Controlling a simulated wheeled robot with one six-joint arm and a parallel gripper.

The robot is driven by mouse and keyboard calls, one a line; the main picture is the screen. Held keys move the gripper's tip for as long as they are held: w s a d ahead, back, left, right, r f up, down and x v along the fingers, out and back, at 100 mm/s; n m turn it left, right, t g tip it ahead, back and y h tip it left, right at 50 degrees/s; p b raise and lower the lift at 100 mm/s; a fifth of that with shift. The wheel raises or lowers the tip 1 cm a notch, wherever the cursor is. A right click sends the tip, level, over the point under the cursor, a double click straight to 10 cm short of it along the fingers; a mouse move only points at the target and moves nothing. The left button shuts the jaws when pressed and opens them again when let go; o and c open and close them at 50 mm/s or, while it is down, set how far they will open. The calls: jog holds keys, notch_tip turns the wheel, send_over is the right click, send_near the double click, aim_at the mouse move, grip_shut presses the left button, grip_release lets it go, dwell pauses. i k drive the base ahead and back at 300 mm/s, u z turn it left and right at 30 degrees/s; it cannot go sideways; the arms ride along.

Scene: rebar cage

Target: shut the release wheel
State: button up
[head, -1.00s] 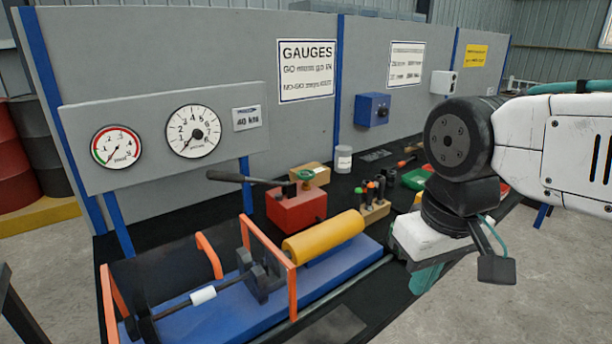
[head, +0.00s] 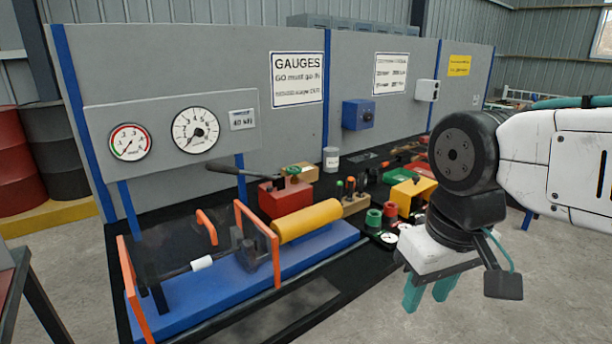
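A small green wheel (head: 292,170), which looks like the release wheel, sits at the top of a red pump block (head: 287,199) on the black bench. It is small in the head view, and how far it is turned cannot be told. The pump's black lever (head: 243,171) reaches out to the left. My gripper (head: 428,296) hangs at the right, in front of the bench and well away from the wheel. Its two teal fingers point down, apart, with nothing visible between them.
A blue test bed with a yellow cylinder (head: 306,221) and orange guard frames (head: 258,232) stands in front of the pump. Green and red rings, gauges and a yellow block (head: 411,195) crowd the bench near my gripper. A grey panel with two dials (head: 195,130) stands behind.

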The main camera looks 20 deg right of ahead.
aim_at(293, 170)
jog(key=z, duration=0.25)
jog(key=i, duration=0.85)
jog(key=u, duration=0.3)
